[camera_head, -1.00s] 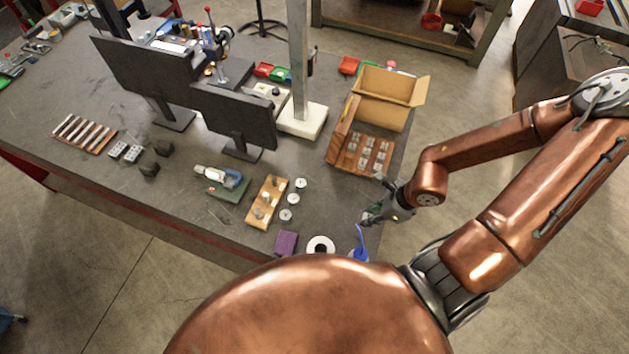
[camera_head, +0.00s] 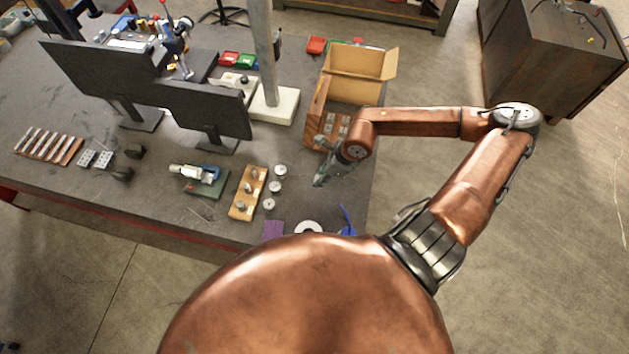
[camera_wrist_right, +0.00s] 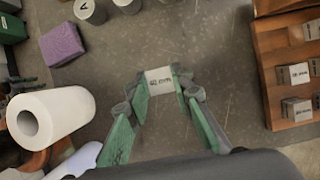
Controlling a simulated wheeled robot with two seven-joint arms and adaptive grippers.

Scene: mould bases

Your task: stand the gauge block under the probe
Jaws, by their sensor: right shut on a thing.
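My right gripper (camera_head: 322,178) hangs over the front right of the table, in front of the wooden block rack (camera_head: 317,122). In the right wrist view its green-tipped fingers (camera_wrist_right: 160,92) are shut on a small pale gauge block (camera_wrist_right: 159,79) with a dark printed mm label. The block shows bare dark table behind it; its height above the table is hard to judge. I cannot make out a probe tip there. My left gripper is out of view.
An open cardboard box (camera_head: 357,75) stands behind the rack. A wooden holder (camera_head: 248,193) with round weights, a purple block (camera_wrist_right: 62,44) and a white roll (camera_wrist_right: 50,116) are near the front edge. Two dark monitors (camera_head: 205,105) stand left of the column.

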